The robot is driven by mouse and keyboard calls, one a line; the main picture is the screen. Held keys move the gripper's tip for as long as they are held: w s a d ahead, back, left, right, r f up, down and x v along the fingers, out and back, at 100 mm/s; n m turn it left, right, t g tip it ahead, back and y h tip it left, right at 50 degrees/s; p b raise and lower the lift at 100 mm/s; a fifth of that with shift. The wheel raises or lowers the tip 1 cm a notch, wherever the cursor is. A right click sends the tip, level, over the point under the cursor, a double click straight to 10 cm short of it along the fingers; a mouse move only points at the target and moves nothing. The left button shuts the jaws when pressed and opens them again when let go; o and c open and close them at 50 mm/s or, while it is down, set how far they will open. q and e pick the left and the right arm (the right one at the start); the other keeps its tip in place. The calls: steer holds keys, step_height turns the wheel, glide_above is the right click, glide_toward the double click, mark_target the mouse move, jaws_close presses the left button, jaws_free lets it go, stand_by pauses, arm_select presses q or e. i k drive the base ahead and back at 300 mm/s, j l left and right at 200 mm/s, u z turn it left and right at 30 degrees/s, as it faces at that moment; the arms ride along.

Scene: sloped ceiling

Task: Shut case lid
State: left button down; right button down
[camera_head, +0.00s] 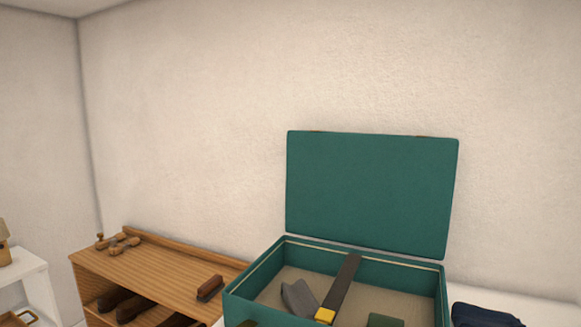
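A green case (258,284) stands open on a white surface in the lower middle of the head view. Its lid (370,195) stands nearly upright at the back, close to the wall. Inside lie a grey item (299,297), a dark bar (342,283) with a yellow end piece (325,316), and a dark green block (385,320). The bar runs from the back of the case toward the front. The front of the case is cut off by the bottom edge. Neither of my grippers is in view.
A wooden shelf unit (160,265) stands left of the case, with a brush (210,288) and small wooden pieces (119,244) on top. Dark folded cloth (485,315) lies right of the case. A white stand (30,266) is at the far left.

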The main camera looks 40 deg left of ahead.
mark_target(393, 194)
steer(key=j+z, duration=0.1)
steer(key=j, duration=0.45)
steer(key=j+z, duration=0.15)
steer(key=j, duration=0.35)
steer(key=j+z, duration=0.1)
steer(key=j, duration=0.45)
steer(key=j+z, duration=0.1)
steer(key=j, duration=0.45)
steer(key=k+j+z, duration=0.15)
steer(key=j, duration=0.35)
steer(key=j+z, duration=0.1)
steer(key=j, duration=0.45)
steer(key=k+j+z, duration=0.1)
steer(key=j, duration=0.4)
steer(key=k, duration=0.05)
